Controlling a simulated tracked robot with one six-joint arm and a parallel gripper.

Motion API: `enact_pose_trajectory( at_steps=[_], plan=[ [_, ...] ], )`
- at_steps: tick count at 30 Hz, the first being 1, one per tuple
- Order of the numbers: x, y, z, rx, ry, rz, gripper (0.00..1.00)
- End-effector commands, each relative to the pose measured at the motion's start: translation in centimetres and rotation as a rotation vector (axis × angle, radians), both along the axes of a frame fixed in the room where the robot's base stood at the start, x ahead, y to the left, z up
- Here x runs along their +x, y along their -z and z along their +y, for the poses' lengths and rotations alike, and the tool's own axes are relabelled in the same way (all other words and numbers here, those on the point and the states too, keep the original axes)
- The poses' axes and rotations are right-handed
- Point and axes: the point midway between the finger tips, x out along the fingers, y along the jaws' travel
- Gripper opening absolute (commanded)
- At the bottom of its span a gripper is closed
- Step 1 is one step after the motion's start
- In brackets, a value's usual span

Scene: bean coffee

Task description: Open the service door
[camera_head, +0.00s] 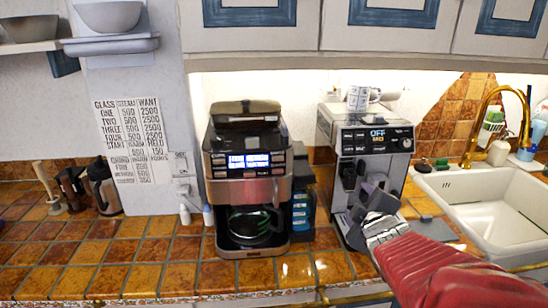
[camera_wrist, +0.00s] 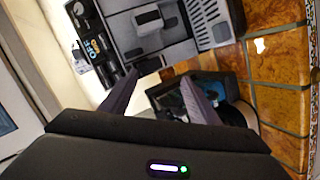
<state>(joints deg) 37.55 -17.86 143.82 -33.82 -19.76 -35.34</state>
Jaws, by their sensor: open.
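The coffee machine on the right (camera_head: 375,150) is grey and black, with a lit display reading OFF. It fills the top of the wrist view (camera_wrist: 150,45), turned on its side. I cannot make out which panel is the service door. My gripper (camera_head: 372,200) is in front of this machine's lower front and hides part of it. In the wrist view my gripper (camera_wrist: 158,98) has its two dark fingers spread apart, with nothing held between them. The fingers point toward the machine; whether they touch it I cannot tell.
A second coffee maker (camera_head: 248,180) with a glass carafe stands left of it, with a dark box (camera_head: 302,210) between them. A white sink (camera_head: 490,205) with a brass tap is at right. The tiled counter (camera_head: 150,265) is mostly clear at front left.

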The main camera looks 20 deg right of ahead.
Motion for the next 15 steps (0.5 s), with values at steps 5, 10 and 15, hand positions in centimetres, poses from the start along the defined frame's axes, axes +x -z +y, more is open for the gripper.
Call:
enact_pose_trajectory(
  at_steps=[5,10,15],
  plan=[
    [-0.2,0.0,-3.3,-0.181,-0.075,-0.030,0.55],
    [-1.0,0.0,-5.2,-0.344,-0.157,-0.068,0.55],
    [-2.2,0.0,-6.2,-0.472,-0.224,-0.112,0.55]
  ],
)
